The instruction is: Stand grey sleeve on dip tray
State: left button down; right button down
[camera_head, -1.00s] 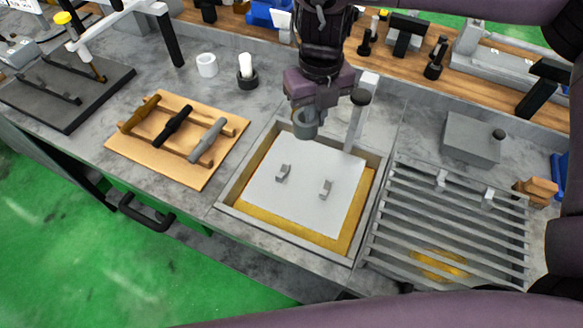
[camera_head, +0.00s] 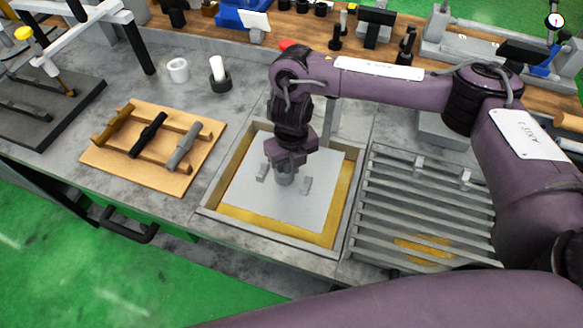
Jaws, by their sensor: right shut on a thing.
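The dip tray sits in a square grey-walled basin (camera_head: 227,214) with yellow fluid around the plate. The gripper and wrist hide the back of the plate. My left gripper is not in view.
A slatted rack (camera_head: 420,235) stands right of the basin. A wooden board (camera_head: 170,180) with several shafts lies left. A white ring (camera_head: 178,70) and a black holder with a white piece (camera_head: 220,77) stand behind the board. A wooden shelf runs along the back.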

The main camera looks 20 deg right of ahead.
jog(key=shift+w+f, duration=0.1)
jog(key=shift+f, duration=0.55)
jog(key=shift+f, duration=0.25)
jog(key=c, duration=1.5)
grip_release()
jog(key=shift+c, duration=0.2)
jog(key=shift+r, duration=0.1)
notch_tip(320, 180, up, 11)
jog(key=shift+r, duration=0.65)
